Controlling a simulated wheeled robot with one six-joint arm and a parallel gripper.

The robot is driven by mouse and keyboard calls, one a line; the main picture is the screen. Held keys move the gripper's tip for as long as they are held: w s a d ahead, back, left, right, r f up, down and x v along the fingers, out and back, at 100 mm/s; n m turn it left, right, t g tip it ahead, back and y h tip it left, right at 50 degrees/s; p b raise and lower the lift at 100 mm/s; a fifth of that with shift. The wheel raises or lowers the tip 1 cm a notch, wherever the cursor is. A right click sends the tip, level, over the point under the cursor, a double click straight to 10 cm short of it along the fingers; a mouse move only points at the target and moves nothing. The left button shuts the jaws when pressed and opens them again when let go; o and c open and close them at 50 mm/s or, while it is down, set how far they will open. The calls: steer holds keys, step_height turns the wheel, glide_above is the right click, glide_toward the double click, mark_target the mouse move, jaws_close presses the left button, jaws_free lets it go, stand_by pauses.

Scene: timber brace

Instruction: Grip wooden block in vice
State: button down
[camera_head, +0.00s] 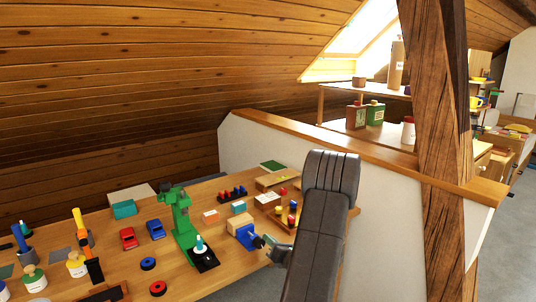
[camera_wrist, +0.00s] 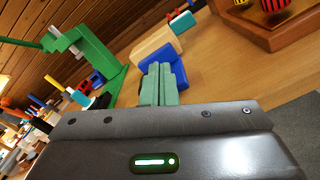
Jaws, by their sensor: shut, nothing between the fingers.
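A pale wooden block (camera_head: 239,221) sits at the blue vice (camera_head: 247,238) on the workbench. In the wrist view the block (camera_wrist: 152,42) lies just beyond the blue vice body (camera_wrist: 172,58). I cannot tell whether the vice jaws touch both sides of the block. My gripper (camera_head: 277,250) is shut and empty at the bench's front edge, just right of the vice. In the wrist view its green fingertips (camera_wrist: 162,72) are together, pointing at the vice's near end and partly covering it. Any handle there is hidden or too small to tell.
A wooden tray with coloured pegs (camera_head: 284,214) is to the right. Toy cars, bottles and other blocks fill the bench further left. A thick timber post (camera_head: 440,140) rises at the right.

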steer(key=shift+w+d+r, duration=0.1)
steer(key=shift+d+r, duration=0.05)
steer(key=v, duration=0.6)
stand_by(0.4)
